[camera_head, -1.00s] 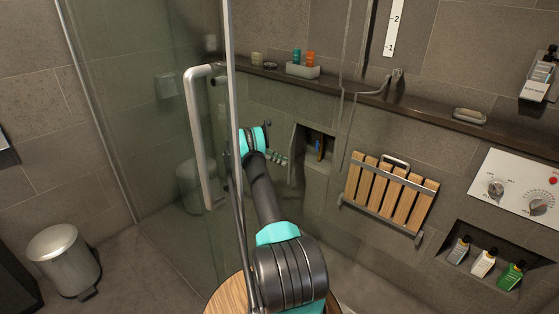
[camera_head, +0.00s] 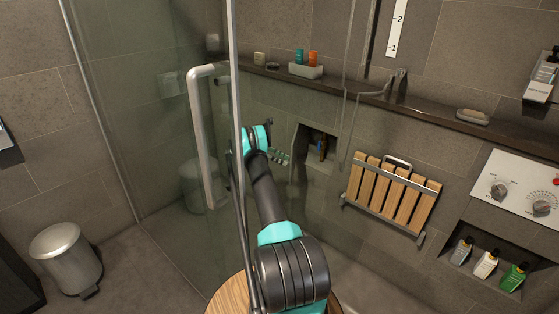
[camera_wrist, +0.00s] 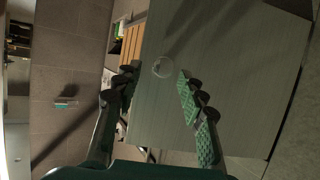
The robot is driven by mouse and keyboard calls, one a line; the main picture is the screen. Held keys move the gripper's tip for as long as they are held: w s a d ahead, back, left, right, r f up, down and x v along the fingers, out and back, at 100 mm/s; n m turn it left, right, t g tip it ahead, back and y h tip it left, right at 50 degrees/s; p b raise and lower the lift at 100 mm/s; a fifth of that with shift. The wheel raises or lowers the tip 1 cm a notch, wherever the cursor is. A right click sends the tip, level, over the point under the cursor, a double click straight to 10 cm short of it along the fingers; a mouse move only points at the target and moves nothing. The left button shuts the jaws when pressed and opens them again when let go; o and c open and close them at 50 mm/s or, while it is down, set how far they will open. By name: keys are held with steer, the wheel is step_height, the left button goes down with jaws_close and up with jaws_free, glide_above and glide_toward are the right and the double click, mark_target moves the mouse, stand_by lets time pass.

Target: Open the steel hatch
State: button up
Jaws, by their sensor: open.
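In the wrist view, a broad grey-green panel with a faint round ring mark, which looks like the steel hatch (camera_wrist: 235,60), fills the middle and right. My gripper (camera_wrist: 157,74) is open in front of it, one finger on each side of the ring, with nothing held. I cannot tell whether the fingers touch the panel. In the head view, my gripper (camera_head: 278,157) is beside the left edge of a wall recess (camera_head: 318,143). The hatch seems to stand nearly edge-on there, swung out from the recess. A small dark bottle (camera_head: 322,149) shows inside the recess.
A glass shower door with a steel handle (camera_head: 203,135) stands left of my arm. A slatted wooden seat (camera_head: 393,192) is folded on the wall to the right. A ledge (camera_head: 430,108) runs above. A steel bin (camera_head: 66,258) stands on the floor at left.

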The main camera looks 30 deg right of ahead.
step_height(320, 180, up, 9)
steer(key=shift+r, duration=0.2)
stand_by(0.3)
